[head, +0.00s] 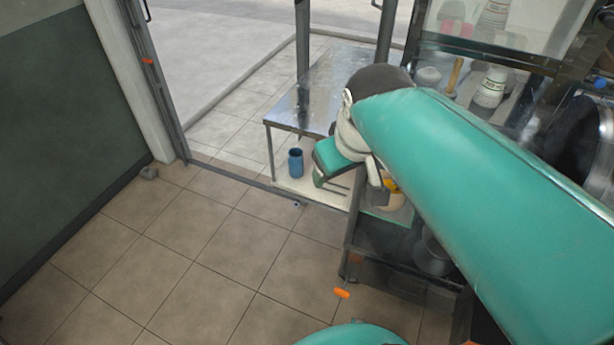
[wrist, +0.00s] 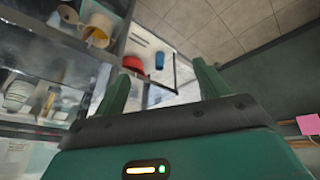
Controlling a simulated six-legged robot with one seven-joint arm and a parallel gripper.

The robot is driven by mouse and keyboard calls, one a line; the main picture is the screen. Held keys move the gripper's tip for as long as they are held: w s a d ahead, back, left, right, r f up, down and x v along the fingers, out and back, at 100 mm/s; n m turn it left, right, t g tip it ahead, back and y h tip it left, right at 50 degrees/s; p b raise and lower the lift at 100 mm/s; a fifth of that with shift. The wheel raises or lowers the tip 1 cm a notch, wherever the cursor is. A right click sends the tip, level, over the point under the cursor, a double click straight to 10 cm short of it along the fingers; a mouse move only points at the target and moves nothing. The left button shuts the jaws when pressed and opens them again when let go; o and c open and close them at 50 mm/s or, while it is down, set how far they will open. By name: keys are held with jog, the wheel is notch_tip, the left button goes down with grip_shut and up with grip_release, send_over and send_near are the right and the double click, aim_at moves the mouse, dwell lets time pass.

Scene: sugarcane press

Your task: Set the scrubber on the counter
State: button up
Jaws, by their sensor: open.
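No thing is clearly recognisable as the scrubber. An upright tan wooden handle (head: 454,74) stands among items behind glass at the upper right of the head view, but I cannot tell what it belongs to. A steel-topped counter (head: 300,108) stands by the doorway, partly hidden behind my arm. My gripper (wrist: 162,72) is open, with its two green fingers wide apart and nothing between them. In the head view it hangs beside the counter's front edge, above the lower shelf.
A blue cup (head: 296,162) stands on the counter's lower shelf; a red bowl (wrist: 133,63) shows near it in the wrist view. White bottles (head: 491,87) stand behind glass. Small orange pieces (head: 342,294) lie low near a dark rack. The tiled floor at left is mostly clear.

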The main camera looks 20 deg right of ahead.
jog(key=s+a+f+m, duration=0.1)
jog(key=s+a+f, duration=0.1)
jog(key=s+a, duration=0.2)
jog(key=shift+s+a+f+t+y, duration=0.15)
jog(key=shift+a+f+t+y, duration=0.25)
jog(key=shift+a, duration=0.5)
